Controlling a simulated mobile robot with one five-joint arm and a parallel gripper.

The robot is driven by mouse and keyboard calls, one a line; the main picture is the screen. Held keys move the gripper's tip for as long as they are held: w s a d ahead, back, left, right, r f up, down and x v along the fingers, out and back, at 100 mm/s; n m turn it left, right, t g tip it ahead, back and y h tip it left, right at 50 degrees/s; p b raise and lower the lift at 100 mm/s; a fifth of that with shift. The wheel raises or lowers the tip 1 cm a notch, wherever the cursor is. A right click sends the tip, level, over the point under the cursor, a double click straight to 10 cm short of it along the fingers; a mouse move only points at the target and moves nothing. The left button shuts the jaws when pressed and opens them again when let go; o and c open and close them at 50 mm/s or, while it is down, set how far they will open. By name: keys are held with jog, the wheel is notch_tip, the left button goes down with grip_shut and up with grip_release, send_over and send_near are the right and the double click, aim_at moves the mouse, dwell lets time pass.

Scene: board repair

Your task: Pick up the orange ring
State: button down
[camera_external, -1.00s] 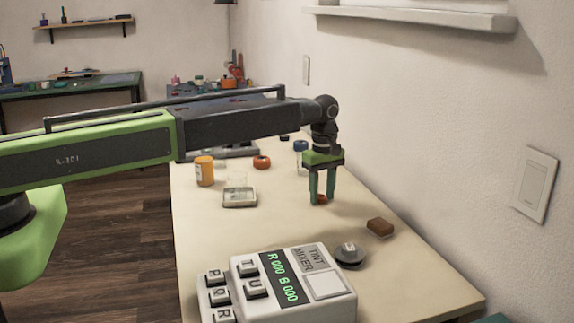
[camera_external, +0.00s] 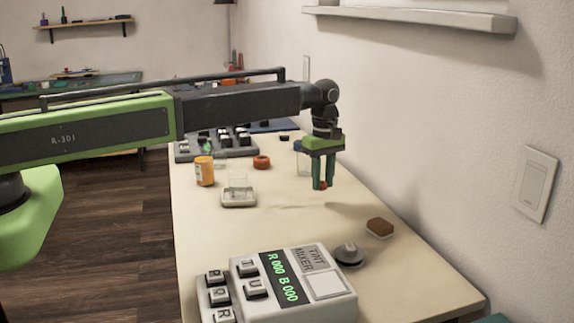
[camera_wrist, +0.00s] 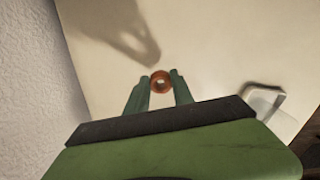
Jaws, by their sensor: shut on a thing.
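An orange ring (camera_wrist: 161,81) is held between the two green fingertips of my gripper (camera_wrist: 161,88) in the wrist view. In the external view my gripper (camera_external: 322,184) points down above the table's right side, with a bit of the orange ring (camera_external: 321,185) showing between the fingers. It is off the table surface, with a shadow below. The fingers hide most of the ring in the external view. Another orange-red ring-like piece (camera_external: 261,162) lies on the table further back.
The tint mixer (camera_external: 290,283) stands at the front of the table (camera_external: 270,222). A brown block (camera_external: 379,228) and a dark round dial (camera_external: 349,255) lie near it. An orange jar (camera_external: 204,171) and a glass on a scale (camera_external: 239,197) stand left. The wall is close on the right.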

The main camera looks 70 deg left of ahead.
jog(key=s+d+r+p, duration=0.3)
jog(key=d+r+p, duration=0.2)
jog(key=d, duration=0.6)
jog(key=shift+s+r+p, duration=0.25)
jog(key=shift+r+p, duration=0.1)
jog(key=shift+r, duration=0.6)
jog(key=shift+d, duration=0.1)
